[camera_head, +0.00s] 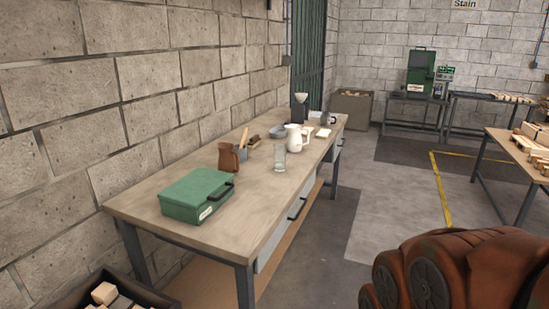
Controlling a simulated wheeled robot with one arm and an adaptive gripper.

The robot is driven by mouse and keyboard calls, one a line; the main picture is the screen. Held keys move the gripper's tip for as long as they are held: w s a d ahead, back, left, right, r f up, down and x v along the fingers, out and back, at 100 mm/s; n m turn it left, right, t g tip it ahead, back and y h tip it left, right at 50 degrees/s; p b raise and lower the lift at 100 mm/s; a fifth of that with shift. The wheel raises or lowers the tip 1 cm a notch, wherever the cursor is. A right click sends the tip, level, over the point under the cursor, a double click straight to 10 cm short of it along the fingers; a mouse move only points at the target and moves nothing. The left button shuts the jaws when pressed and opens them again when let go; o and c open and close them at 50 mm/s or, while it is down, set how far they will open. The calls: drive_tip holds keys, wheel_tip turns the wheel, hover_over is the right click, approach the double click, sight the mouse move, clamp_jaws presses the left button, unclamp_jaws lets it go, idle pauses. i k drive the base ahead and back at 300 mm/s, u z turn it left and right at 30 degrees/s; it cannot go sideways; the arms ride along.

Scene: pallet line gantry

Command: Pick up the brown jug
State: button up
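The brown jug (228,158) stands upright on the long workbench (150,208) by the left wall. It is small in the picture. It stands just behind the green metal box (197,195) and beside a grey cup holding a wooden tool (243,146). Nothing holds the jug. My gripper's fingers do not show in this view.
A clear glass (280,158) and a white pitcher (293,138) stand right of the jug. More cups and a dark stand with a white cone (300,105) are farther back. A bin of wood blocks (105,294) sits at lower left. Floor right of the bench is clear.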

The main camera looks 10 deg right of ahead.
sight(228, 162)
drive_tip(key=z, duration=0.9)
drive_tip(key=i, duration=3.15)
drive_tip(key=u, duration=3.65)
